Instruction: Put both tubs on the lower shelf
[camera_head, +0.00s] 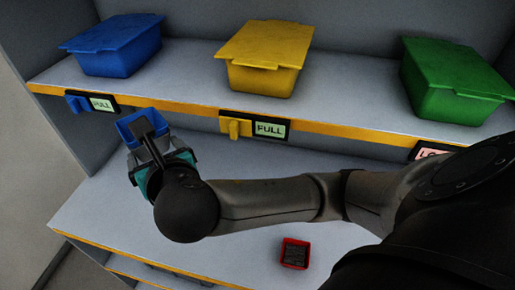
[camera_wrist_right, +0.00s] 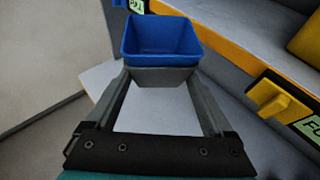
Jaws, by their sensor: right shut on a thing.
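A small open blue tub (camera_head: 128,121) is held by my right gripper (camera_head: 148,142) at the left, in front of the upper shelf's edge and above the lower shelf. In the right wrist view the blue tub (camera_wrist_right: 162,38) sits at the fingertips of the right gripper (camera_wrist_right: 164,75), which is shut on it. The tub looks empty in that view. A small red tub (camera_head: 295,253) with dark contents stands on the lower shelf (camera_head: 225,235), apart from my arm. My left gripper is out of view.
The upper shelf holds lidded bins: blue (camera_head: 115,48), yellow (camera_head: 262,62) and green (camera_head: 450,85). Tags and labels line its yellow front edge (camera_head: 345,129); two read FULL, and the label below the green bin is partly hidden by my arm. The lower shelf's left part is clear.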

